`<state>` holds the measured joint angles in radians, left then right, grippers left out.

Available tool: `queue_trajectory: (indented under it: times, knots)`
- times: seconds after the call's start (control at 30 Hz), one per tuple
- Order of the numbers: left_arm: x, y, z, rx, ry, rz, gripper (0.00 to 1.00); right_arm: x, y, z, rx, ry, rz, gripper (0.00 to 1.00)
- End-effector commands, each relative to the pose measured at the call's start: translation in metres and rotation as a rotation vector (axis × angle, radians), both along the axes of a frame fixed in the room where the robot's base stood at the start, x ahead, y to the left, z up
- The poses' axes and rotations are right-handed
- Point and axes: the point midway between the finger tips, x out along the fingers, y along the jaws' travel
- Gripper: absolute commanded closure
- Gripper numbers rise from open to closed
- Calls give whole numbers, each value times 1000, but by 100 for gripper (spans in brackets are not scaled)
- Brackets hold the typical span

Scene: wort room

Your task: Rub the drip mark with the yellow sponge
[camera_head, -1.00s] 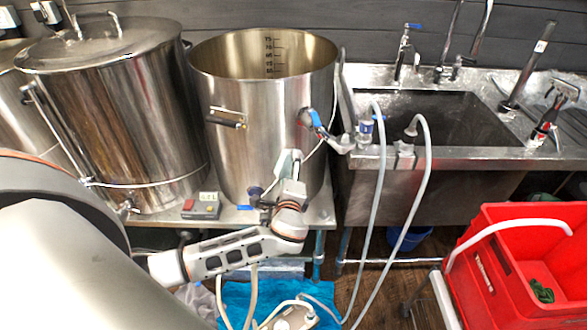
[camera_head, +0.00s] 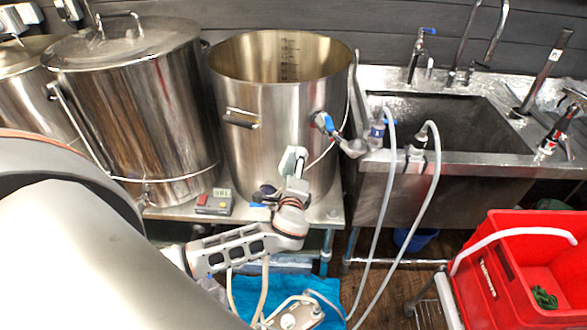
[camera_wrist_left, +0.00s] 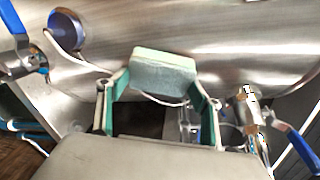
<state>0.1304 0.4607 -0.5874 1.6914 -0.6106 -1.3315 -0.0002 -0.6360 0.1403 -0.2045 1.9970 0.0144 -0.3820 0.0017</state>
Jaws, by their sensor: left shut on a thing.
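My left gripper (camera_head: 292,163) is in front of the lower wall of the open steel pot (camera_head: 262,140), left of and below its blue-handled valve (camera_head: 326,122). In the left wrist view its green-lined fingers are shut on a block-shaped sponge (camera_wrist_left: 163,72), which looks pale green-grey rather than yellow. The sponge is at the fingertips with its broad face toward the shiny pot wall (camera_wrist_left: 220,45). I cannot tell whether it touches the wall. I cannot make out the drip mark. My right gripper is not in view.
A lidded steel kettle (camera_head: 135,100) stands left of the pot. A small red-and-grey controller (camera_head: 214,203) sits on the bench. A sink (camera_head: 450,120) with hoses (camera_head: 383,215) is to the right.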

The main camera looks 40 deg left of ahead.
Motion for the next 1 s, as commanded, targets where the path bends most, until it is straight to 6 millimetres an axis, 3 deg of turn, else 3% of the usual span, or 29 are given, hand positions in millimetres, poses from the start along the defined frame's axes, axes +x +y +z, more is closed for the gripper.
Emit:
queue_trajectory:
  times: [1.0]
  knots:
    - [51, -38, 0, -5, -3, -3, 52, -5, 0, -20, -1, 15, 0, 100]
